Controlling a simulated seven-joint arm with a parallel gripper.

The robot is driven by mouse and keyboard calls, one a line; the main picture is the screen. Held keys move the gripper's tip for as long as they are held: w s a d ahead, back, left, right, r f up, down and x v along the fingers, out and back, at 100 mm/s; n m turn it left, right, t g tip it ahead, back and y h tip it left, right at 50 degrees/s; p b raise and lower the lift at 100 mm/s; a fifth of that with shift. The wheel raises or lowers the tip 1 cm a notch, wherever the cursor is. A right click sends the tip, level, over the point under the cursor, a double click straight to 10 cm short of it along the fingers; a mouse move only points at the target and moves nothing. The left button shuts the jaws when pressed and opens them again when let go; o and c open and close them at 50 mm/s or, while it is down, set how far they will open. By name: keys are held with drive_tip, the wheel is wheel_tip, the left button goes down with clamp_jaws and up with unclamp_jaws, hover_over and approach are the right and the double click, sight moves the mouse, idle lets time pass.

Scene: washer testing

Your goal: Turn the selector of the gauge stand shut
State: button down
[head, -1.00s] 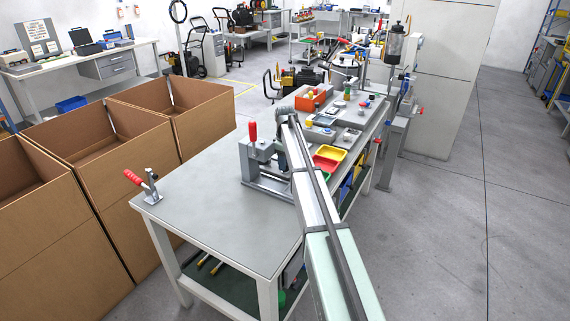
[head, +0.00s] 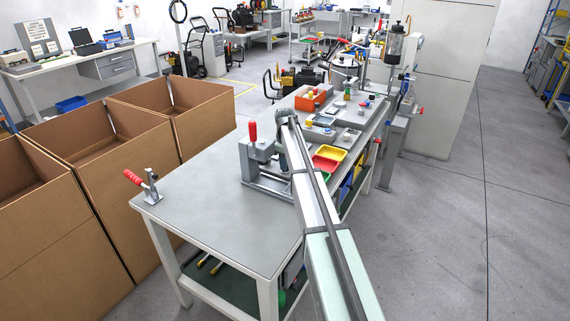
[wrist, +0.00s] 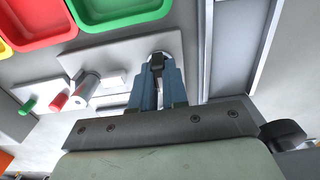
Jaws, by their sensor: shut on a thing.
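In the wrist view my gripper (wrist: 157,82) has its blue fingers closed on a small dark selector (wrist: 157,63). The selector sits at the right end of a light grey plate (wrist: 115,52), which seems to be part of the gauge stand. The fingers cover much of the selector, so its exact angle is hard to read. In the head view my arm hides the fingertips and the selector, and no gauge face can be made out.
A green tray (wrist: 118,8) and a red tray (wrist: 38,22) lie beside the plate. A grey cylinder (wrist: 86,88), a red-ended part and a green part are at left. In the head view a red-handled clamp fixture (head: 253,140) stands on the workbench (head: 215,225), whose near part is mostly clear.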

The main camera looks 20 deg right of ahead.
drive_tip(key=shift+m, duration=0.3)
drive_tip(key=m, duration=1.1)
drive_tip(key=shift+m, duration=0.3)
idle(0.4)
drive_tip(key=c, duration=1.1)
unclamp_jaws()
drive_tip(key=shift+c, duration=0.2)
drive_tip(key=shift+r, duration=0.1)
wheel_tip(320, 180, up, 14)
